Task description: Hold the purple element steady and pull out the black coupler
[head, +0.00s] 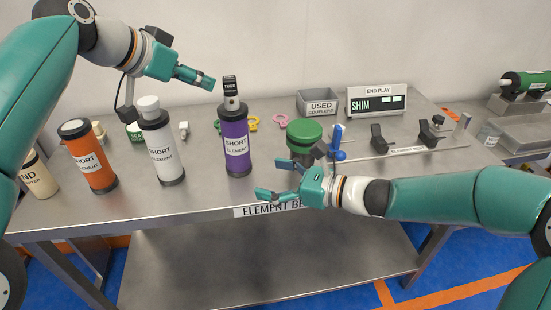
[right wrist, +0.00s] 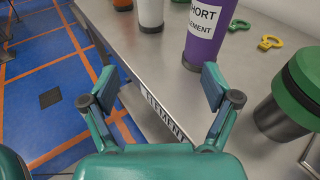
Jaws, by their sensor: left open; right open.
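The purple element (head: 236,143) stands upright on the steel bench, marked SHORT ELEMENT. The black coupler (head: 230,87) sits on its top end, with a TUBE label. My left gripper (head: 212,82) is beside the coupler at its left, near its height; whether it touches cannot be told. My right gripper (head: 268,192) is open and empty at the bench's front edge, below and right of the purple element and apart from it. In the right wrist view its spread fingers (right wrist: 160,95) show, with the purple element's lower part (right wrist: 205,28) beyond them.
White (head: 163,150) and orange (head: 88,158) elements stand left of the purple one. The grey used couplers bin (head: 317,103) and end play display (head: 376,101) are at the back. Bare bench lies before the purple element.

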